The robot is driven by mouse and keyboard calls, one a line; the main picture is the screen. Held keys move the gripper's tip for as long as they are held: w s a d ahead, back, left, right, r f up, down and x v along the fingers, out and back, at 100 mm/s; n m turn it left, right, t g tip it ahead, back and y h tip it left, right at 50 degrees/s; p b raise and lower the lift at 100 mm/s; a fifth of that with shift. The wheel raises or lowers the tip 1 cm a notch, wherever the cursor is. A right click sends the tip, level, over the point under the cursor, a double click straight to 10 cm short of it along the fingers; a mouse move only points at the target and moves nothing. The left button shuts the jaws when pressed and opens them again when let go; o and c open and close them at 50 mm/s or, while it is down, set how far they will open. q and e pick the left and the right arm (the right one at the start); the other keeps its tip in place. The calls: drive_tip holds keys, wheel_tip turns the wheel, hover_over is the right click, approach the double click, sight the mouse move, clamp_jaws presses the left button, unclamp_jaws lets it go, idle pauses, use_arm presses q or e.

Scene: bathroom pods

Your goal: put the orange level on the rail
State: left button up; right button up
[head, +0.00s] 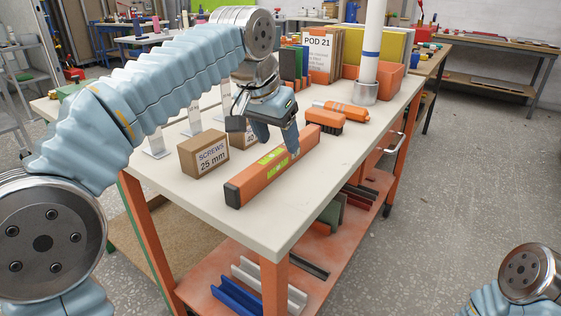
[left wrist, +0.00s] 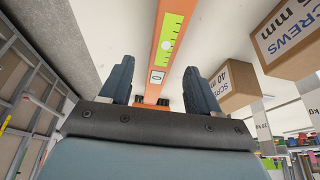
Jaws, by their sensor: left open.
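The orange level (head: 270,170), a long bar with yellow-green vial windows, lies on the pale bench top near its front edge. It also shows in the left wrist view (left wrist: 165,50), running between the fingers. My left gripper (head: 276,138) is open over the level's far half, one finger toward each long side. In the left wrist view, my left gripper (left wrist: 157,76) has gaps on both sides of the level. I cannot tell how far the fingertips reach down beside it. My right gripper is out of view. I cannot tell which part is the rail.
A "SCREWS 25 mm" box (head: 203,154) and a 40 mm box (left wrist: 234,85) stand left of the level. An orange tool (head: 325,124) lies beyond it. A white post (head: 371,50) stands farther back. Blue and white channels (head: 237,296) lie on the lower shelf.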

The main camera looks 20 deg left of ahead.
sight(280, 150)
use_arm(q)
drive_tip(key=x, duration=0.4)
drive_tip(key=shift+f+b, duration=0.3)
drive_tip(key=shift+f, duration=0.15)
drive_tip(key=shift+c, duration=0.4)
drive_tip(key=c, duration=0.9)
drive_tip(key=shift+r, duration=0.1)
clamp_jaws()
drive_tip(key=shift+r, duration=0.1)
